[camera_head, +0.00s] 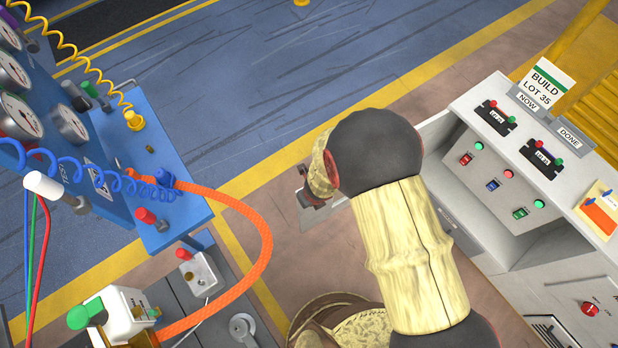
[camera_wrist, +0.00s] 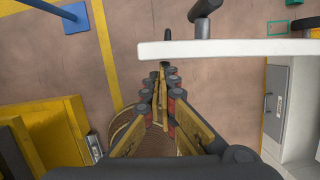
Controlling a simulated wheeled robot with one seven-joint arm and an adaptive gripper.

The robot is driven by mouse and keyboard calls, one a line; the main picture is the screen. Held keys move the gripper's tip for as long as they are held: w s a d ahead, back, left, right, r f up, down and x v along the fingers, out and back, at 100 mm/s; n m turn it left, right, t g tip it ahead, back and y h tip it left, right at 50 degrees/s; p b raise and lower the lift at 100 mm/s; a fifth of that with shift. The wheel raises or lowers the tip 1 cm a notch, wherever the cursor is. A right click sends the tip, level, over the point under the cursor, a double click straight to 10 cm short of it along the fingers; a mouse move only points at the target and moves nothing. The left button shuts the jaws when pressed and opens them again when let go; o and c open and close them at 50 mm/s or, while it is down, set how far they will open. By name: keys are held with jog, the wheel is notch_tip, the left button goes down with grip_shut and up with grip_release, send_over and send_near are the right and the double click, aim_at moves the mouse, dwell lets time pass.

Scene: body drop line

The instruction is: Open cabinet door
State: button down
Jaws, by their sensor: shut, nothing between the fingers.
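The white cabinet door (camera_wrist: 235,48) stands swung out from the cabinet, seen nearly edge-on in the wrist view. A dark handle (camera_wrist: 203,12) is on its far face. In the head view part of the door (camera_head: 434,130) shows behind my arm, which hides much of it. The pale cabinet (camera_head: 490,150) is on the right; its side also shows in the wrist view (camera_wrist: 300,110). My gripper (camera_wrist: 160,75) is shut and empty, just below the door's free end in the wrist view, on the side away from the handle. I cannot tell whether it touches the door.
A blue gauge stand (camera_head: 180,210) with coiled hoses and an orange hose (camera_head: 262,240) is on the left in the head view. A yellow unit (camera_wrist: 50,130) is at lower left in the wrist view. Open floor (camera_head: 270,110) lies between the stand and the cabinet.

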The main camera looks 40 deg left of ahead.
jog(key=v, duration=0.6)
jog(key=shift+r, duration=0.1)
dwell(0.3)
